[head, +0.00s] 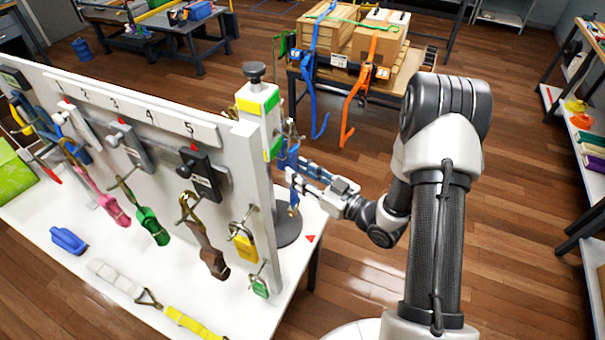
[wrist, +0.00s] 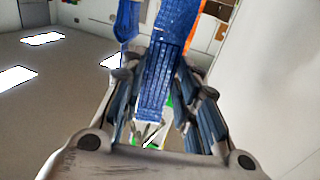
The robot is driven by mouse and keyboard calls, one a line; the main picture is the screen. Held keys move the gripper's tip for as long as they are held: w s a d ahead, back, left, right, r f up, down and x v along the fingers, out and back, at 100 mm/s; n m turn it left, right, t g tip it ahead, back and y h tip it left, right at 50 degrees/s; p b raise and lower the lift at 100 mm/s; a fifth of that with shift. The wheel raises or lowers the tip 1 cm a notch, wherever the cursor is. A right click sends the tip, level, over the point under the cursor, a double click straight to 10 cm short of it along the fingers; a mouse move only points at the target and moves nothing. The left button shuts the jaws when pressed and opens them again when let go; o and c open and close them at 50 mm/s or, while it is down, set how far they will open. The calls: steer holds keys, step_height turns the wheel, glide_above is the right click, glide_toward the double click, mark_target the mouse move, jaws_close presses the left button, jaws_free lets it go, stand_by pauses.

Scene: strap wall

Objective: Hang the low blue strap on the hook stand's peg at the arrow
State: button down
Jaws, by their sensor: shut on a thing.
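My gripper (head: 294,170) is shut on a blue strap (head: 290,156) beside the upright at the right end of the panel. In the wrist view the blue strap (wrist: 158,85) runs between the two fingers (wrist: 155,100) and up out of the picture. A lower piece of blue hangs below the fingers in the head view. The hook stand's dark round base (head: 287,230) stands on the white table, partly hidden by the panel edge. A red arrow (head: 310,239) lies beside the base. The peg is hard to make out behind the strap and gripper.
The white panel (head: 140,107) carries numbered hooks with pink, green (head: 152,227) and brown (head: 214,262) straps. A blue buckle and a yellow strap (head: 185,321) lie on the table (head: 60,280). Crates with straps stand behind.

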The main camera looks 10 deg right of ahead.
stand_by(0.4)
steer(key=c, duration=1.2)
jaws_free()
steer(key=shift+o, duration=0.2)
